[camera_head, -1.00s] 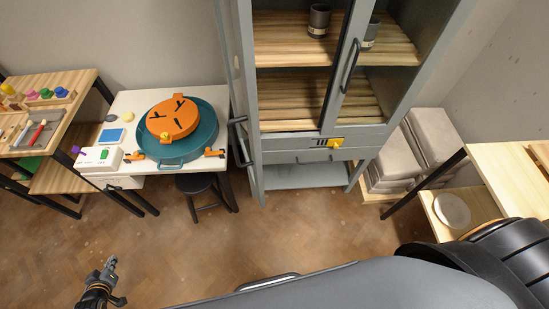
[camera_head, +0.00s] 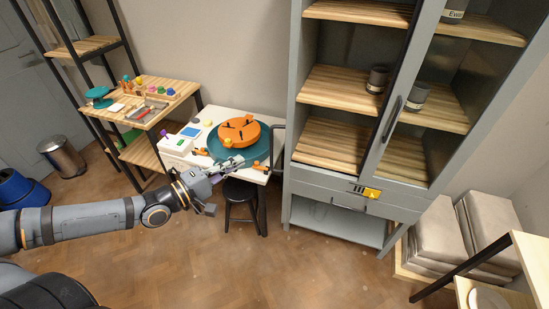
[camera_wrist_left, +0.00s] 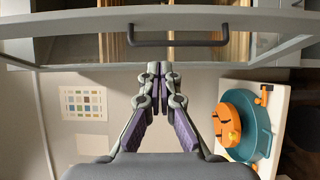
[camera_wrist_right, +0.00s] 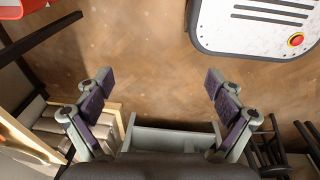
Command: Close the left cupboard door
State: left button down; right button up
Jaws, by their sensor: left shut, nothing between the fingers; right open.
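The grey cupboard (camera_head: 345,188) stands at the back right. Its left door (camera_head: 294,150) is swung open and seen nearly edge-on, with its dark handle (camera_head: 278,150) sticking out on the left; the left front is open onto the shelves. My left gripper (camera_head: 220,177) is shut and empty, in front of the white table, left of the door. In the left wrist view, its closed fingertips (camera_wrist_left: 160,68) point at the glazed door, just below the dark handle (camera_wrist_left: 178,43); contact cannot be told. My right gripper (camera_wrist_right: 160,88) is open and empty, seen only in its wrist view.
The right cupboard door (camera_head: 432,110) appears shut. A white table (camera_head: 215,138) with a teal and orange device (camera_head: 238,135) stands left of the cupboard, with a black stool (camera_head: 242,190) before it. Stacked cushions (camera_head: 440,235) stand at the right. The floor (camera_head: 250,265) in front is clear.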

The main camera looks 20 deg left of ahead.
pick_arm(q)
jog(key=w+d+b, duration=0.5)
jog(key=w+d, duration=0.2)
jog(key=d, duration=0.1)
jog(key=shift+w+d+b, duration=0.25)
jog(key=shift+d+b, duration=0.05)
jog(key=shift+d, duration=0.05)
pick_arm(e)
notch_tip(320, 180, down, 7)
jog(key=shift+s+d+f, duration=0.15)
jog(key=shift+s+d, duration=0.1)
jog(key=shift+d, duration=0.15)
pick_arm(q)
jog(key=shift+r, duration=0.1)
